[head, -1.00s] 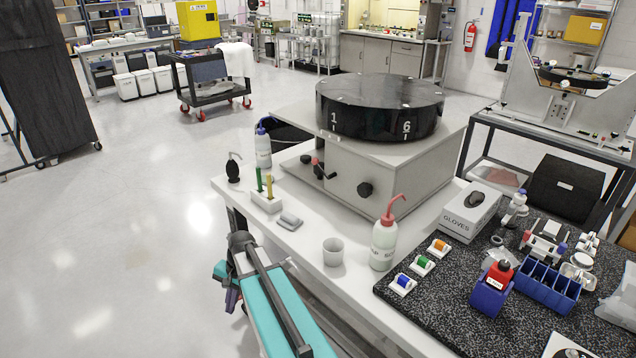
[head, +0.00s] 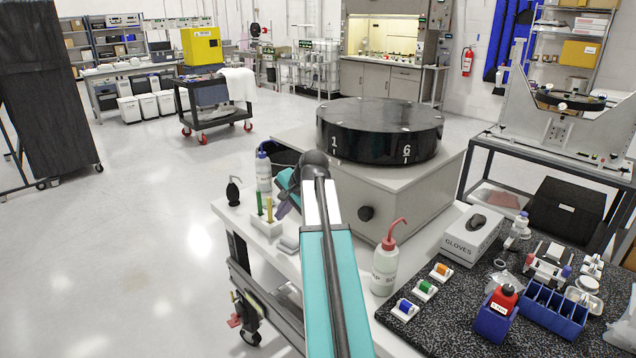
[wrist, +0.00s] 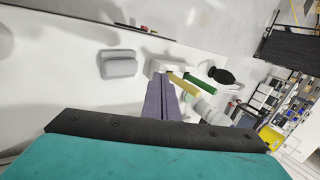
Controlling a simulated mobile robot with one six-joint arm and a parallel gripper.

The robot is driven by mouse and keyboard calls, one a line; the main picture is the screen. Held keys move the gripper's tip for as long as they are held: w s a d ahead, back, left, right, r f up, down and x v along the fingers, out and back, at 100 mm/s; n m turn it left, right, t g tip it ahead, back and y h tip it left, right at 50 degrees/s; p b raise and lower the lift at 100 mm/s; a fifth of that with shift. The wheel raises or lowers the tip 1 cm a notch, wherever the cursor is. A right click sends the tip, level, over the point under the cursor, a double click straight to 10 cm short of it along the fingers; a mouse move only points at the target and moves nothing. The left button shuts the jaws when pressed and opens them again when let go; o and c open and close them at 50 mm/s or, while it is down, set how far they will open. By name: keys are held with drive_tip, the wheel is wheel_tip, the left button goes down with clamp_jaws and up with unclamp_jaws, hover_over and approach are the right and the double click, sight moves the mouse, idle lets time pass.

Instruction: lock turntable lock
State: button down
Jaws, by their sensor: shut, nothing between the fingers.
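The black round turntable (head: 380,132), with white marks 1 and 6, sits on a grey box (head: 405,190) on the white bench. A black knob (head: 366,213) is on the box's front face. The lock lever at the left of that face is hidden behind my arm. My gripper (head: 281,209), with purple fingers, is in front of the box's left part, above the bench. In the wrist view my gripper (wrist: 160,88) is shut and empty, pointing toward a white holder (wrist: 157,68) with yellow and green handled tools. I cannot tell whether it touches anything.
The holder (head: 266,228) with its tools, a black bulb blower (head: 233,192) and a white bottle (head: 264,172) stand close left of my gripper. A red-tipped wash bottle (head: 384,268) and a glove box (head: 470,238) stand to the right. The floor at left is clear.

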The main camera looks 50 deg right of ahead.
drive_tip(key=s+d+r+m+h, duration=0.1)
drive_tip(key=s+d+r, duration=0.4)
drive_tip(key=r, duration=0.3)
drive_tip(key=s+d+r+m+t+h, duration=0.1)
drive_tip(key=s+d+r+h, duration=0.1)
drive_tip(key=s+d+r, duration=0.3)
wheel_tip(320, 180, up, 3)
drive_tip(key=shift+s+d+f+t, duration=0.15)
drive_tip(key=shift+d+t, duration=0.15)
drive_tip(key=shift+d, duration=0.95)
drive_tip(key=shift+f, duration=0.1)
drive_tip(key=p+x, duration=0.3)
drive_tip(key=x, duration=1)
drive_tip(key=shift+w+d+f, duration=0.15)
drive_tip(key=shift+w+d, duration=0.05)
drive_tip(key=shift+w, duration=0.15)
drive_tip(key=shift+w+p, duration=0.1)
drive_tip(key=shift+p, duration=0.25)
